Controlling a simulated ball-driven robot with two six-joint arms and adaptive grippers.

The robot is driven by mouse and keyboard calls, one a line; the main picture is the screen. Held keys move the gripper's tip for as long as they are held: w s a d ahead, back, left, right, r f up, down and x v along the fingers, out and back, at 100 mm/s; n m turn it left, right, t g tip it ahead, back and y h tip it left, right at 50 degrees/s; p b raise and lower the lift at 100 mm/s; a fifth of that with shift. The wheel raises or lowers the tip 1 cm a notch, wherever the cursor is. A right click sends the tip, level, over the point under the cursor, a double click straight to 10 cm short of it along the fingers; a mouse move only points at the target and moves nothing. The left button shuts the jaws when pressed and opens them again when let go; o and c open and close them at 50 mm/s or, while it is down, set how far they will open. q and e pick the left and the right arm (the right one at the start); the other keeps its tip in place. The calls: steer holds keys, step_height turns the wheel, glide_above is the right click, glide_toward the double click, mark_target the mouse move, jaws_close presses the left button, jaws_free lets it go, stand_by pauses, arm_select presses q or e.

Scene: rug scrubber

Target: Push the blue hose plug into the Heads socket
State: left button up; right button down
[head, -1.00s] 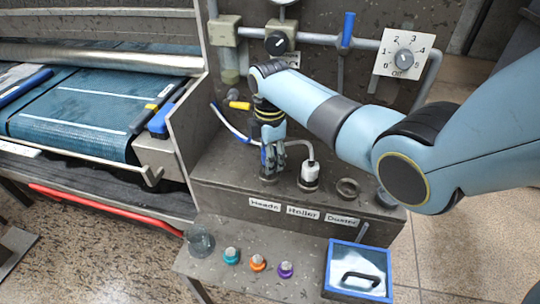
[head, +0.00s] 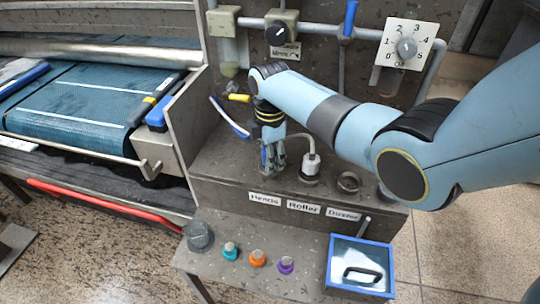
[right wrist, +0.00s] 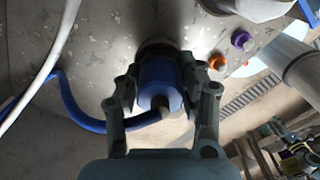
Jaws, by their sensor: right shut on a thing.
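My right gripper (head: 272,168) points down over the Heads position, above the "Heads" label (head: 264,199). In the right wrist view its fingers (right wrist: 162,95) are shut on the sides of the blue hose plug (right wrist: 158,72). A dark ring, the Heads socket (right wrist: 155,49), shows just beyond the plug's far end. The plug looks in line with it, but I cannot tell how deep it sits. The fingers hide most of plug and socket in the head view. The blue hose (right wrist: 78,112) curves away left in the wrist view. My left gripper is not in view.
A pale hose with its plug (head: 311,166) stands in the Roller socket, close right of my gripper. The Duster ring (head: 349,182) is empty. Coloured knobs (head: 257,258) and a blue-framed tray (head: 330,268) lie on the lower shelf. A pipe (head: 310,38) runs behind.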

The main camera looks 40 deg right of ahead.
stand_by(0.4)
steer(key=c, duration=0.7)
jaws_free()
step_height(320, 180, up, 12)
